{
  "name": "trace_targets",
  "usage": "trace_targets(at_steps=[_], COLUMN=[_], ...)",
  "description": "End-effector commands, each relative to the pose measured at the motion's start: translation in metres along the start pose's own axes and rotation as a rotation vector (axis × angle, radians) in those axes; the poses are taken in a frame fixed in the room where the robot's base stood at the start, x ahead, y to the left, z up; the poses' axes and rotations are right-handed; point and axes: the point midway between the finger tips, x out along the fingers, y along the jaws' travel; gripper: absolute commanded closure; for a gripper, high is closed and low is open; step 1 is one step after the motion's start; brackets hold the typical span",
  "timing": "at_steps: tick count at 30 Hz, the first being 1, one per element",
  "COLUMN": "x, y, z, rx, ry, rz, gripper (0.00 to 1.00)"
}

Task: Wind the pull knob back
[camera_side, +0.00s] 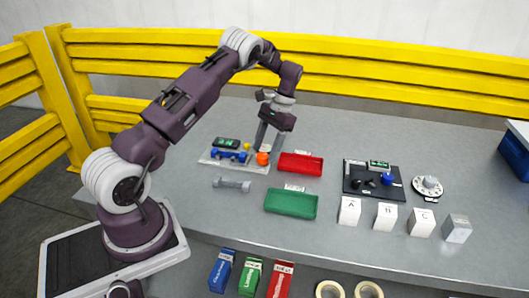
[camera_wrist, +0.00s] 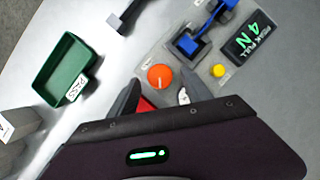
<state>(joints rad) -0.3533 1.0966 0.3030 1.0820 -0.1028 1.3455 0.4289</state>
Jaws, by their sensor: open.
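The pull knob is a round orange knob (camera_wrist: 160,77) with a short pale mark on its face, on a light grey tester plate (camera_side: 214,161). It shows in the side view (camera_side: 263,159) at the plate's right end. My gripper (camera_side: 265,143) points down over the knob. In the wrist view the open fingers lie to either side of the knob, with visible gaps; I cannot tell their height above it. The plate also carries blue clamps (camera_wrist: 189,42), a yellow button (camera_wrist: 218,71) and a display (camera_wrist: 247,38) reading "PEAK PULL 4 N".
A red tray (camera_side: 301,164) stands close right of the knob, a green tray (camera_side: 291,204) in front. A grey dumbbell-shaped piece (camera_side: 232,184) lies before the plate. A black panel (camera_side: 373,181) and several pale blocks (camera_side: 386,217) are farther right. Yellow rails (camera_side: 330,60) run behind.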

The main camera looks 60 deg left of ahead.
Motion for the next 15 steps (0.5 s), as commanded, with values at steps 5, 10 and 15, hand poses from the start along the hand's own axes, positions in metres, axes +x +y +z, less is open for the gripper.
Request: trace_targets(at_steps=[5,10,15], x=[-0.038,-0.053,-0.054], y=[-0.001,0.0,0.0], z=[-0.001,0.0,0.0], rx=[0.0,0.0,0.0], ry=[0.006,0.002,0.002], rz=[-0.003,-0.001,-0.001], gripper=[0.43,0.43,0.43])
